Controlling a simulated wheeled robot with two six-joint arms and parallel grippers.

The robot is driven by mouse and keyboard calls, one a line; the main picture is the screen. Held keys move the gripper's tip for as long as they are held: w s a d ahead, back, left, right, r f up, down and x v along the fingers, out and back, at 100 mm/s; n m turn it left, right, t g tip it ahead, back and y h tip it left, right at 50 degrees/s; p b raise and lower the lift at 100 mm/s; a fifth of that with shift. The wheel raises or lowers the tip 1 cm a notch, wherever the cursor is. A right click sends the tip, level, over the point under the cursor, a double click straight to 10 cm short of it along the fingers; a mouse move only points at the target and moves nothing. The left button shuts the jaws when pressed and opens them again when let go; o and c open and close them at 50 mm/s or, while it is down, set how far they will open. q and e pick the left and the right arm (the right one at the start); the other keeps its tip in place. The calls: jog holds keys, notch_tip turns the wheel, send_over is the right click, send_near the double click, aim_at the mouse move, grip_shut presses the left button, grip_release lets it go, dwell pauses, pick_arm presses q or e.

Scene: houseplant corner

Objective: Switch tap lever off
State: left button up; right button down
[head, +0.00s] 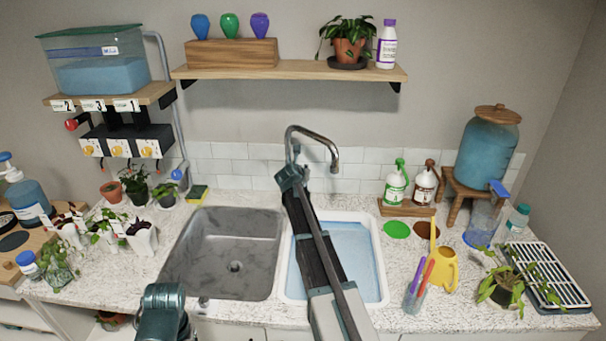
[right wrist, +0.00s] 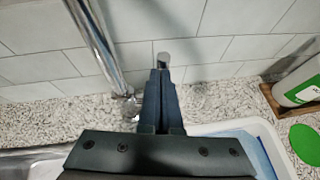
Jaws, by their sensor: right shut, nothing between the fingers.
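The chrome tap (head: 318,137) rises behind the sinks, its spout curving to the right. In the right wrist view its pipe (right wrist: 95,42) runs up on the left. A short chrome piece, apparently the tap lever (right wrist: 162,58), shows just beyond my right fingertips; I cannot tell whether they touch it. My right gripper (right wrist: 163,74) is shut and empty, beside the tap's base. In the head view my right gripper (head: 290,178) covers most of the tap base and lever. Only a link of my left arm shows at the bottom; its gripper is out of view.
A grey sink basin (head: 190,268) lies left, and a white-rimmed basin with blue water (head: 367,262) lies under my right arm. Spray bottles (head: 396,186) stand on a wooden tray to the right. A yellow-green sponge (head: 197,194) lies left of the tap. The tiled wall is close behind.

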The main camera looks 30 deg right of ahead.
jog(key=shift+w+d+r, duration=0.2)
jog(key=shift+w+r, duration=0.05)
jog(key=shift+w, duration=0.1)
dwell(0.3)
jog(key=p+v, duration=0.7)
jog(key=v, duration=0.6)
jog(key=shift+a+r+p, duration=0.25)
jog(key=shift+r+p, duration=0.05)
jog(key=shift+r, duration=0.15)
jog(key=shift+w, duration=0.1)
jog(key=s+a+f+m+g+y, duration=0.2)
jog(key=s+a+m, duration=0.5)
jog(key=s+a, duration=0.4)
jog(key=s+a+f+m+g+y, duration=0.2)
jog(key=s+a+f+m+g, duration=0.2)
jog(key=s+a, duration=0.7)
jog(key=s+a+f+m+g+y, duration=0.2)
jog(key=s+a+f+m, duration=0.4)
jog(key=s+a+m, duration=0.5)
jog(key=shift+s+f+m+g+y+b, duration=0.25)
jog(key=shift+s+m+g+y+b, duration=0.15)
jog(key=shift+s+m+g, duration=0.35)
